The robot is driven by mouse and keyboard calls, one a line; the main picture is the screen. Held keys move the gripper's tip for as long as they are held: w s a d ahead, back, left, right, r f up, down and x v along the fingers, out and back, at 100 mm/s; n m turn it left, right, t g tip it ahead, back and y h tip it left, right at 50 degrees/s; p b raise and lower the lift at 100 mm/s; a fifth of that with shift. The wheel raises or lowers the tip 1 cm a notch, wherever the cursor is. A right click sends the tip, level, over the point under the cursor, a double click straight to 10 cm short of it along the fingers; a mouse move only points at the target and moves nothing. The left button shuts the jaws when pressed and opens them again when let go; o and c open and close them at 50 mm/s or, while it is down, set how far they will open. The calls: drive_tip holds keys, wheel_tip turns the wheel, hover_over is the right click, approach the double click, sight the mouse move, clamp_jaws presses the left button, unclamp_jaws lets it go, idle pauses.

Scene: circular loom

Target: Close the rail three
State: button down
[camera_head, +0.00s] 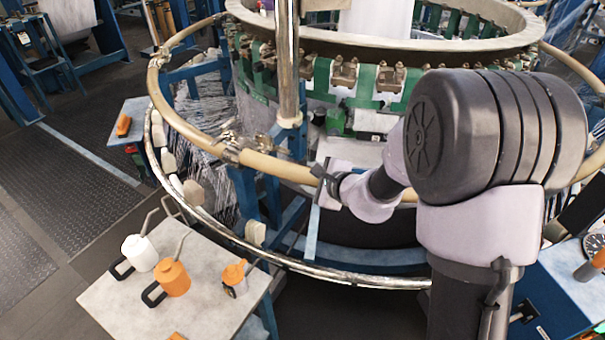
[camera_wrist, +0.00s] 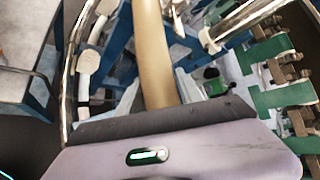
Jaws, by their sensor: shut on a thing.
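The tan ring rail (camera_head: 200,130) curves around the circular loom, with a metal joint (camera_head: 232,150) just left of my gripper. My gripper (camera_head: 325,182) is at the front of the ring and is shut on the rail. In the wrist view, the rail (camera_wrist: 152,60) runs straight away from the gripper body (camera_wrist: 165,150). The fingertips and the gripped part of the rail are hidden there. My arm covers part of the rail to the right in the head view. Which rail section is rail three cannot be told.
A lower metal ring (camera_head: 330,276) runs below the rail. A vertical chrome post (camera_head: 288,60) stands just behind it. A small table (camera_head: 200,310) at the front left holds orange and white oil cans. A blue cabinet (camera_head: 570,290) stands at the right. Open floor (camera_head: 80,190) lies left.

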drive_tip(key=shift+f+b, duration=0.45)
drive_tip(key=shift+f, duration=0.5)
drive_tip(key=shift+s+f, duration=0.2)
drive_tip(key=shift+f, duration=0.05)
drive_tip(key=shift+s+f, duration=0.1)
drive_tip(key=shift+f, duration=0.05)
drive_tip(key=c, duration=1.2)
unclamp_jaws()
drive_tip(key=o, duration=0.4)
drive_tip(key=shift+f, duration=0.1)
drive_tip(key=shift+o, duration=0.2)
drive_tip(key=shift+w, duration=0.2)
drive_tip(key=shift+r, duration=0.25)
